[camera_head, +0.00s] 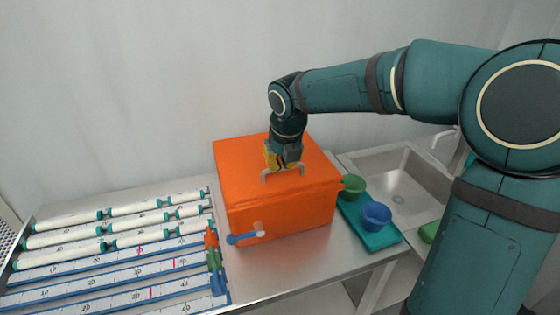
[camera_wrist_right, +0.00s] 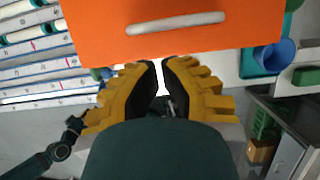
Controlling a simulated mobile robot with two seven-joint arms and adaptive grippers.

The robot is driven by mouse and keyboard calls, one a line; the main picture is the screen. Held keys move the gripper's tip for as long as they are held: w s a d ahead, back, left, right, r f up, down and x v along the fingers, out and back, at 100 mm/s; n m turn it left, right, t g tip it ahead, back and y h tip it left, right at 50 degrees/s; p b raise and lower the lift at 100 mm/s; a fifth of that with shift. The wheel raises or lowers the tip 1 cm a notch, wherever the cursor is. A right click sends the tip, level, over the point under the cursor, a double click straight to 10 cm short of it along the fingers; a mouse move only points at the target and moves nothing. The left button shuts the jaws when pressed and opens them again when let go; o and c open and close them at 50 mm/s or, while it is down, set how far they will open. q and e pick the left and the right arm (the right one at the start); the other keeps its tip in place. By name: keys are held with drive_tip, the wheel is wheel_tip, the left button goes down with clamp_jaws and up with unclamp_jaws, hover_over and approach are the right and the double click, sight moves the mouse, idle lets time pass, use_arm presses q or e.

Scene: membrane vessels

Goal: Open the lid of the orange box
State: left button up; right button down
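The orange box (camera_head: 278,211) stands on the metal table, and its lid (camera_head: 235,165) looks closed. A pale bar handle (camera_head: 282,174) is on the lid; it also shows in the wrist view (camera_wrist_right: 175,24). My right gripper (camera_head: 280,163), with yellow fingers, is over the lid close to the handle. In the wrist view, the right fingertips (camera_wrist_right: 162,64) have a narrow gap with nothing seen between them, and the handle lies beyond them. Part of my left arm shows at the lower left of the wrist view; its fingers cannot be made out.
Membrane vessels (camera_head: 137,206) and blue-edged ruled strips (camera_head: 120,276) lie left of the box. A blue lever-like piece (camera_head: 242,238) is at its front. A teal tray (camera_head: 384,238) with a green cup (camera_head: 354,184) and a blue cup (camera_head: 377,215) is right, near the sink (camera_head: 400,186).

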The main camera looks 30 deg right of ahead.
sight(277, 184)
drive_tip(key=b+x, duration=0.1)
drive_tip(key=x, duration=0.6)
drive_tip(key=shift+w+f, duration=0.15)
drive_tip(key=shift+f, duration=0.05)
drive_tip(key=shift+r, duration=0.1)
